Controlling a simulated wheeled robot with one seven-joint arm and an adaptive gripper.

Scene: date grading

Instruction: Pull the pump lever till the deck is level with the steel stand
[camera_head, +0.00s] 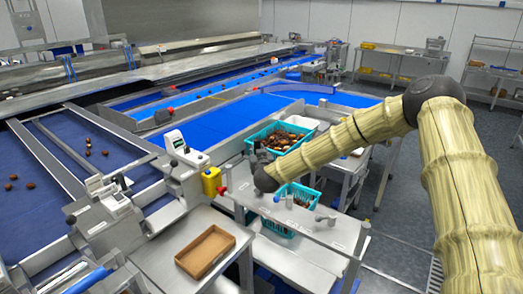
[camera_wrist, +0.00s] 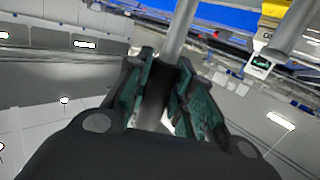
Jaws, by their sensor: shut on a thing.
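In the wrist view my gripper (camera_wrist: 163,80) has its green-padded fingers closed around a smooth grey rod (camera_wrist: 181,32), which looks like the pump lever. The rod runs up out of the top of the picture. In the head view my gripper (camera_head: 261,155) is small and dark at the end of my arm, by the teal crates, and the lever cannot be made out there. A grey steel surface (camera_head: 325,232) lies below my wrist. I cannot tell which surface is the deck and which is the steel stand, nor compare their heights.
A teal crate of dates (camera_head: 251,141) stands behind my gripper; another teal crate (camera_head: 313,196) is lower. A brown tray (camera_head: 205,251) sits on a steel table at the front. Floor (camera_head: 400,215) is clear beneath my arm.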

